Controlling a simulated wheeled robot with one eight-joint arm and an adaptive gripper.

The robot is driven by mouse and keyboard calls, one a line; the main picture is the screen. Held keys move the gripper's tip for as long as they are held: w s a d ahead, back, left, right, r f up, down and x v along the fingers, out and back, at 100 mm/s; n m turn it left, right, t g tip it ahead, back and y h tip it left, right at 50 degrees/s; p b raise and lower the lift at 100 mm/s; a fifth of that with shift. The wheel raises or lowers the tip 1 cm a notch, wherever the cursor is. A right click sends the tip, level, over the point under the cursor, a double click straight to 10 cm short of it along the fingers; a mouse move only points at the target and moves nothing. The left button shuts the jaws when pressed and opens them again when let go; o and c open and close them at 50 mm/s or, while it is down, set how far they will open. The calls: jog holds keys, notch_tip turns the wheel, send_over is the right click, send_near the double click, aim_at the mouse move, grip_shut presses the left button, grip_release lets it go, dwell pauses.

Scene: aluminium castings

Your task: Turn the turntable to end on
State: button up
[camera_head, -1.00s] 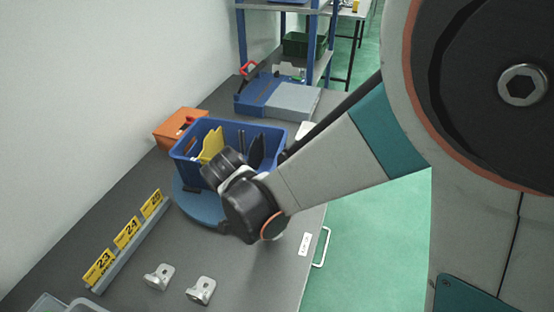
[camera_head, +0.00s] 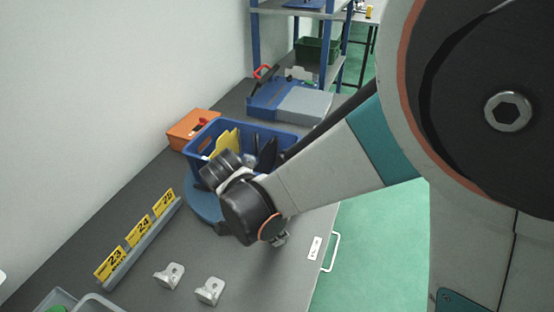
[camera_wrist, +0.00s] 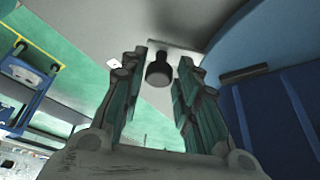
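The turntable is a blue disc (camera_head: 203,203) on the grey bench, with a blue crate (camera_head: 205,164) standing on it. My wrist covers part of the disc and crate in the head view. The disc also shows at the upper right of the wrist view (camera_wrist: 225,45), with a dark stub (camera_wrist: 243,74) near its edge. The crate wall (camera_wrist: 285,115) shows below it. My gripper (camera_wrist: 160,65) is open, its green-padded fingers apart. A dark round knob (camera_wrist: 158,72) on a grey plate shows between the fingers. I cannot tell whether either finger touches it.
Yellow number signs 23, 24 and 25 (camera_head: 138,237) stand on a rail at the left. Two pale castings (camera_head: 170,276) lie at the front. An orange bin (camera_head: 186,130) stands behind the crate by the wall. The bench's right edge has a white handle (camera_head: 331,252).

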jog(key=shift+o, duration=0.5)
jog(key=shift+a, duration=0.1)
jog(key=shift+r, duration=0.5)
jog(key=s+a+r, duration=0.1)
jog(key=s+a, duration=0.4)
jog(key=a, duration=0.7)
jog(key=shift+r, duration=0.4)
jog(key=shift+s, duration=0.1)
